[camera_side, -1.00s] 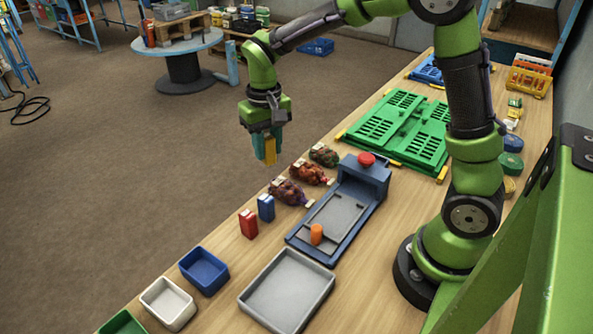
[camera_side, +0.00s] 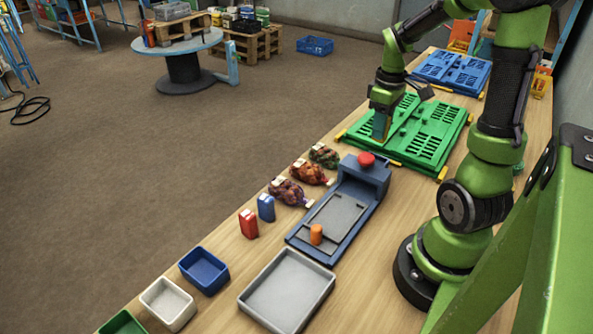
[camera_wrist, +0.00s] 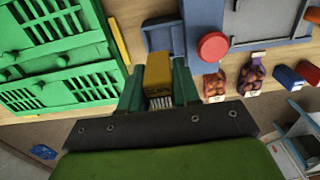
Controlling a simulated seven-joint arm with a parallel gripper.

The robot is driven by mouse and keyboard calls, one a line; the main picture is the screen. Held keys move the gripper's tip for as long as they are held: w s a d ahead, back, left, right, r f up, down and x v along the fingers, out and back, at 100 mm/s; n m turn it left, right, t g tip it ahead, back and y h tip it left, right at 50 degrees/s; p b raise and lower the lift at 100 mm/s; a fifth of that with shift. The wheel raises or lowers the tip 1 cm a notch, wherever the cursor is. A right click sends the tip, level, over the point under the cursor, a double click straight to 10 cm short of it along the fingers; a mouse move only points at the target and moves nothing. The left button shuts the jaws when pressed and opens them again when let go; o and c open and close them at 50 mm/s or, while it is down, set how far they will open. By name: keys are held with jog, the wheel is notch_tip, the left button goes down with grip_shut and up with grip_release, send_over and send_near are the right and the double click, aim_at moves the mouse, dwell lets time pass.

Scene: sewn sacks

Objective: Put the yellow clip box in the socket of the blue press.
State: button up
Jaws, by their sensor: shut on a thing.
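The yellow clip box (camera_wrist: 158,72) is between the two fingers of my gripper (camera_wrist: 158,88) in the wrist view, and the gripper is shut on it. In the side view my gripper (camera_side: 381,125) is above the near left part of the green crate panels, beyond the press; the box is hard to make out there. The blue press (camera_side: 357,190) lies on the bench with a red knob (camera_side: 366,159) on its far end. In the wrist view the press end (camera_wrist: 160,34) shows just past the box, beside the red knob (camera_wrist: 213,46). The box partly covers it, and I cannot tell the socket clearly.
Green folded crate panels (camera_side: 431,137) lie beyond the press. Several netted sacks (camera_side: 307,172), a blue box (camera_side: 266,207) and a red box (camera_side: 248,223) line the bench's left edge. An orange cylinder (camera_side: 316,234) stands on the press. A grey tray (camera_side: 287,289) lies nearer.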

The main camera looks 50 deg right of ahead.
jog(key=shift+f, duration=3.6)
jog(key=shift+f, duration=0.15)
jog(key=o, duration=1)
jog(key=shift+o, duration=0.2)
notch_tip(320, 180, up, 12)
jog(key=a+r+m+t+y, duration=0.1)
jog(key=a+r+m+t, duration=0.1)
jog(key=a, duration=1)
jog(key=a+r+m+t+y, duration=0.1)
jog(key=a+r+t, duration=0.3)
jog(key=a, duration=0.8)
jog(key=shift+s+r+m+t, duration=0.25)
jog(key=shift+m+t, duration=0.25)
jog(key=shift+t, duration=0.1)
